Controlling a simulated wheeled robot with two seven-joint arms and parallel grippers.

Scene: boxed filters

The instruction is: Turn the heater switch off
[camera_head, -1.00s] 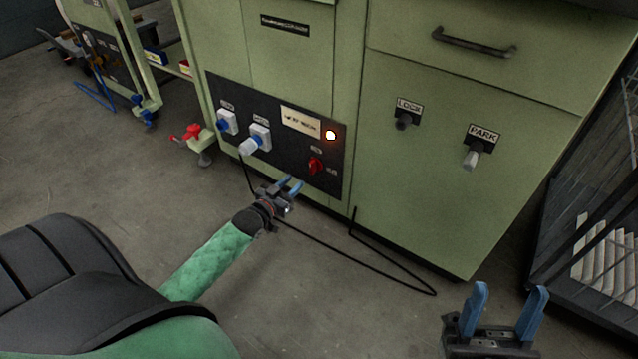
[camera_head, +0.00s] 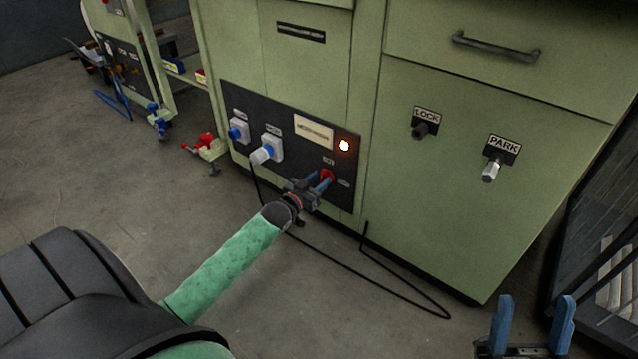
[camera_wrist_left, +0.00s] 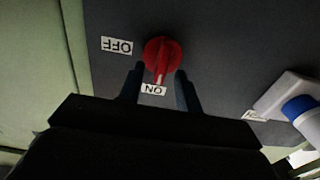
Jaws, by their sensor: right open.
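The heater switch is a red rotary knob (camera_head: 328,175) on the dark panel (camera_head: 237,97) low on the green cabinet. In the left wrist view the red knob (camera_wrist_left: 161,58) has its pointer at the ON label (camera_wrist_left: 153,90); the OFF label (camera_wrist_left: 117,46) is to its left. My left gripper (camera_head: 320,181) is at the knob, and its fingers (camera_wrist_left: 160,86) stand apart, one on each side of the knob's lower part. I cannot tell whether they touch it. My right gripper (camera_head: 534,318) is open and empty at the lower right.
Two plug sockets, one blue (camera_head: 239,131) and one with a white plug (camera_head: 263,154), sit left on the panel. A black cable (camera_head: 345,274) lies on the floor. LOCK (camera_head: 424,129) and PARK (camera_head: 491,171) knobs are on the cabinet. A dark mesh cage (camera_head: 595,230) stands right.

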